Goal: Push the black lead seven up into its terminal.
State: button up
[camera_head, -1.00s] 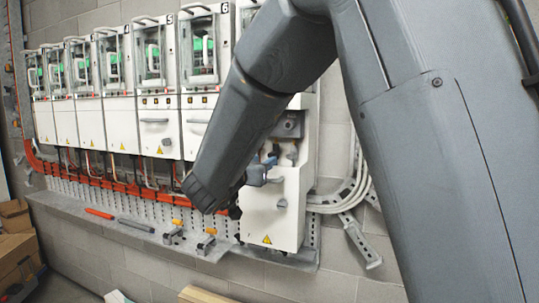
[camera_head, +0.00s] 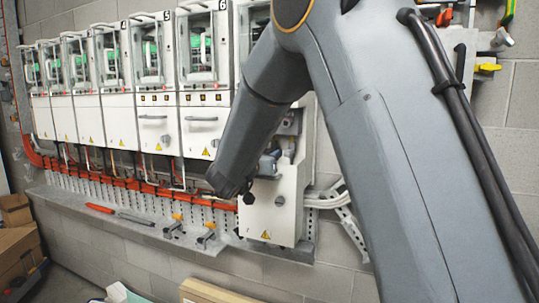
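A row of white drives (camera_head: 153,130) hangs on the wall, with the numbers 4, 5 and 6 readable on some of them. Several dark and pale leads (camera_head: 140,165) run from under the drives to an orange duct (camera_head: 110,180). I cannot pick out black lead seven or its terminal; my arm covers the area right of drive 6. My gripper (camera_head: 247,197) is small and dark beneath my wrist, in front of the left edge of a white cabinet (camera_head: 268,215). Its fingers are too small and hidden to read, and I cannot tell whether it touches a lead.
A grey shelf (camera_head: 90,212) runs below the drives. On it lie a red-handled tool (camera_head: 101,208) and two clamp-like pieces (camera_head: 207,234). Cardboard boxes (camera_head: 18,245) stand at the lower left.

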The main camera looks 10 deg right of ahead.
grip_shut()
jog(key=shift+r+p, duration=0.85)
jog(key=shift+r, duration=0.45)
jog(key=shift+o, duration=1.3)
grip_release()
jog(key=b+v, duration=0.2)
jog(key=v, duration=0.6)
jog(key=shift+b, duration=0.4)
jog(key=shift+d+f, duration=0.1)
jog(key=shift+d, duration=0.05)
